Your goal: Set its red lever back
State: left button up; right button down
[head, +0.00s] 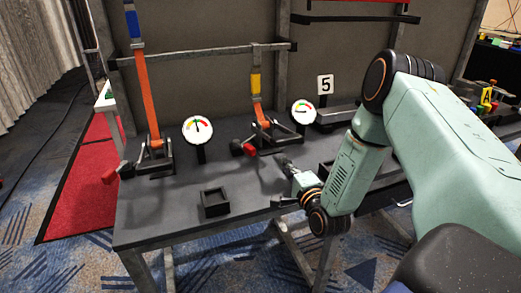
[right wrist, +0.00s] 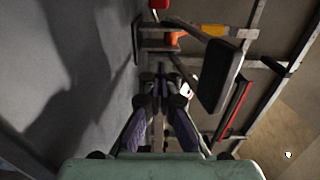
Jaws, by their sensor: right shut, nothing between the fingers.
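Two strap tensioners with red-ended levers stand on the dark table (head: 255,190). The left one has an orange strap (head: 148,95) with a blue tag, and its red lever end (head: 109,175) points to the front left. The right one has an orange strap (head: 256,105) with a yellow tag, and its red lever end (head: 249,150) also points left and forward. My right gripper (head: 283,162) is shut and empty, right of and in front of that lever, apart from it. In the right wrist view, the closed fingers (right wrist: 165,80) point toward the frame; a red end (right wrist: 158,4) shows at the top edge.
A round gauge (head: 197,129) stands beside each tensioner; the second gauge (head: 302,111) is near a number 5 sign (head: 325,84). A small black tray (head: 214,202) sits at the table's front. My right arm hides the table's right part. The table between tray and levers is clear.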

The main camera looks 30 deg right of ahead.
aim_at(244, 146)
jog(key=shift+w+a, duration=0.1)
jog(key=shift+w, duration=0.1)
pick_arm(q)
jog(key=shift+w+f, duration=0.1)
jog(key=shift+w, duration=0.2)
jog(key=shift+s, duration=0.1)
pick_arm(e)
jog(key=shift+s, duration=0.1)
jog(key=b+x, duration=0.2)
jog(key=x, duration=0.7)
jog(key=shift+w+b, duration=0.35)
jog(key=shift+a, duration=1.25)
jog(key=shift+s+a+r, duration=0.1)
jog(key=shift+a, duration=0.45)
pick_arm(q)
notch_tip(244, 146, down, 3)
jog(key=shift+s+f, duration=0.1)
